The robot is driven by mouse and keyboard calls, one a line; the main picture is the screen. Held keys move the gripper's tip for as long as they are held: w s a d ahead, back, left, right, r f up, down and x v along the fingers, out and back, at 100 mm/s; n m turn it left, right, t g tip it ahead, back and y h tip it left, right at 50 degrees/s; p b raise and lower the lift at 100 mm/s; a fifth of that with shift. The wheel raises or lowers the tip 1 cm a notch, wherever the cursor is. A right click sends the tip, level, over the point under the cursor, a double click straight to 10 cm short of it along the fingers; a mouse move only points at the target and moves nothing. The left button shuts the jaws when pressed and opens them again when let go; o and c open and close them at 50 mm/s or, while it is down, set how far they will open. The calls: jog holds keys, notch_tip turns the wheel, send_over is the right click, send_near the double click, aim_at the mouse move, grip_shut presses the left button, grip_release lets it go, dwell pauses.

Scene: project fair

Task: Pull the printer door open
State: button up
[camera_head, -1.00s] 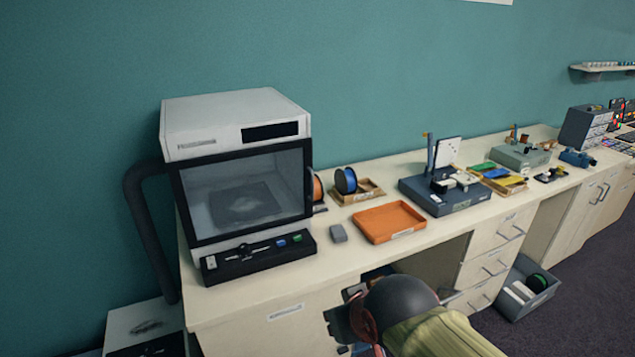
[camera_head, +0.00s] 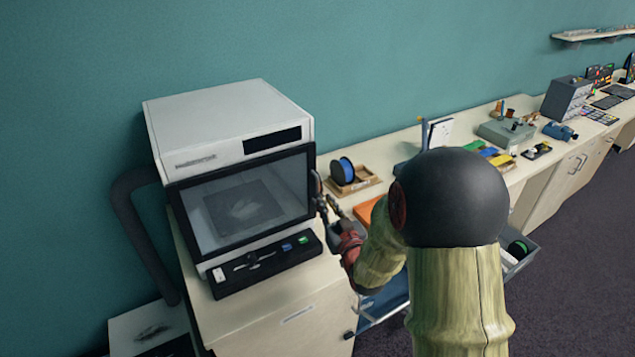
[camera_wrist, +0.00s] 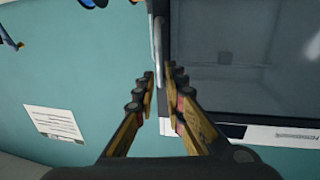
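The printer (camera_head: 230,115) is a white box with a dark-framed glass door (camera_head: 250,180) on its front. The door looks shut in the head view. In the wrist view the door glass (camera_wrist: 245,65) fills the right side, and a slim grey upright handle (camera_wrist: 158,40) runs along the door's edge. My gripper (camera_head: 321,195) is at the right edge of the door. In the wrist view my gripper (camera_wrist: 162,78) is open, its two fingertips apart on either side of the handle's line. I cannot tell whether either finger touches the handle.
A black tool tray (camera_head: 262,265) lies right in front of the printer. A blue spool (camera_head: 343,170) in a wooden tray stands to its right. An orange tray (camera_head: 367,210) is partly hidden by my arm. A black hose (camera_head: 145,245) bends at the left.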

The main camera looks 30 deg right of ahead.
aim_at(318, 188)
jog(key=shift+w+d, duration=0.25)
jog(key=shift+w, duration=1)
jog(key=shift+w+d, duration=0.2)
jog(key=shift+w, duration=1.05)
jog(key=shift+w+d, duration=0.25)
jog(key=shift+w, duration=1)
grip_shut()
